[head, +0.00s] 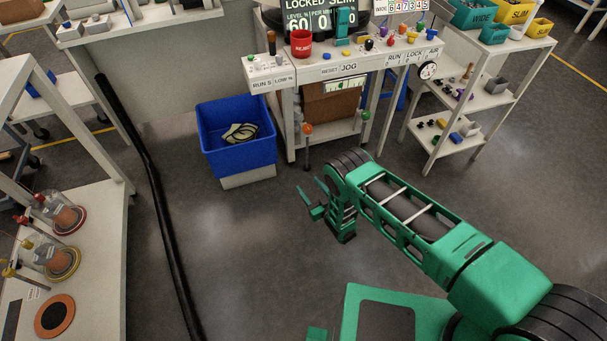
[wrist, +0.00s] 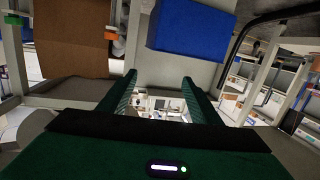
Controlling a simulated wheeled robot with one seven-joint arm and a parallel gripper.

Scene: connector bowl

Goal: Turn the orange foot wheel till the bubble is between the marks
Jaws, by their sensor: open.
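My gripper (head: 312,190) is open and empty, in the air in front of the workbench. Its two green fingers stand apart in the wrist view (wrist: 159,80). A small orange knob (head: 307,128) tops a thin dark post by the bench's front left leg. It also shows at the upper left of the wrist view (wrist: 109,36), apart from my fingers. I cannot tell if this is the foot wheel.
A blue bin (head: 236,130) with cables inside stands left of the knob. A green knob (head: 365,117) is to its right. The bench (head: 300,80) carries controls and a red cup. A side table (head: 85,270) is at left, with a black pole nearby. Open floor surrounds my arm.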

